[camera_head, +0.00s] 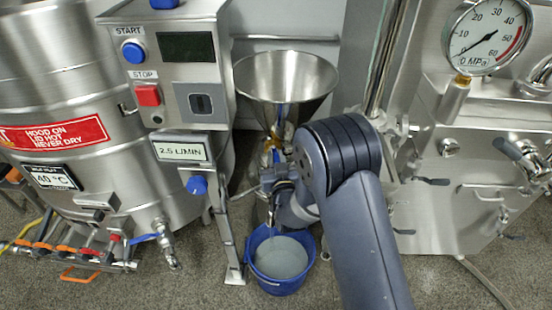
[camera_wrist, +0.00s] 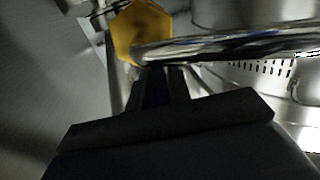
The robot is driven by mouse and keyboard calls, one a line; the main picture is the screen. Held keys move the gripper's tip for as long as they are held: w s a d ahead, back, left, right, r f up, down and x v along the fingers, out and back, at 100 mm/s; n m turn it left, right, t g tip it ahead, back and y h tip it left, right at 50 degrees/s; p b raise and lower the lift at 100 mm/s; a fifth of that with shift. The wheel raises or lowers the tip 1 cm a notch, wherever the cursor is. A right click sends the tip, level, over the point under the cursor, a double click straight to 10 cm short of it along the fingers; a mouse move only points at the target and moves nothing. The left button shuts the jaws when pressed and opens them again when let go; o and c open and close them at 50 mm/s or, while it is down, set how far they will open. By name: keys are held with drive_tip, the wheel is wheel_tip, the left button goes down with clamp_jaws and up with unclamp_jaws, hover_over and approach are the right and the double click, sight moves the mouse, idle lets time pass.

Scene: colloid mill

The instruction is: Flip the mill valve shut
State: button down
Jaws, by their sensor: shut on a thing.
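The mill stands at the centre of the head view under its steel funnel hopper (camera_head: 284,80). The mill valve is mostly hidden there behind my arm and wrist. My gripper (camera_head: 268,182) is at the mill's lower front, above the blue bucket. In the wrist view my gripper's dark fingers (camera_wrist: 160,82) are shut at a shiny metal bar (camera_wrist: 225,47), which looks like the valve's handle. The bar runs across the picture from the fingertips to the right. A yellow six-sided part (camera_wrist: 142,30) sits just beyond the fingertips. The exact grip is dark and partly hidden.
A blue bucket (camera_head: 257,276) of pale liquid stands on the floor below the mill. A control box (camera_head: 180,65) and a steel tank (camera_head: 60,75) are at the left. A steel machine with a pressure gauge (camera_head: 487,37) stands close at the right.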

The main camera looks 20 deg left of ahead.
drive_tip(key=shift+a, duration=0.1)
drive_tip(key=shift+s+a+m+t+h+b, duration=0.15)
drive_tip(key=shift+a+m+t+h+b, duration=0.2)
drive_tip(key=shift+m+h, duration=0.35)
drive_tip(key=shift+s+a+m+t+h+b, duration=0.15)
drive_tip(key=shift+m+t+h+b, duration=0.25)
drive_tip(key=shift+h, duration=0.5)
drive_tip(key=shift+a+m+t+h, duration=0.1)
drive_tip(key=shift+a+m+h, duration=0.2)
drive_tip(key=shift+m+h, duration=0.5)
drive_tip(key=shift+a+m+t+h, duration=0.1)
drive_tip(key=shift+a+m+h, duration=0.3)
drive_tip(key=shift+h, duration=0.65)
drive_tip(key=shift+a+m+t+h, duration=0.1)
drive_tip(key=shift+a+m+h, duration=0.15)
drive_tip(key=shift+m+h, duration=0.55)
drive_tip(key=shift+h, duration=0.35)
drive_tip(key=c, duration=1.3)
unclamp_jaws()
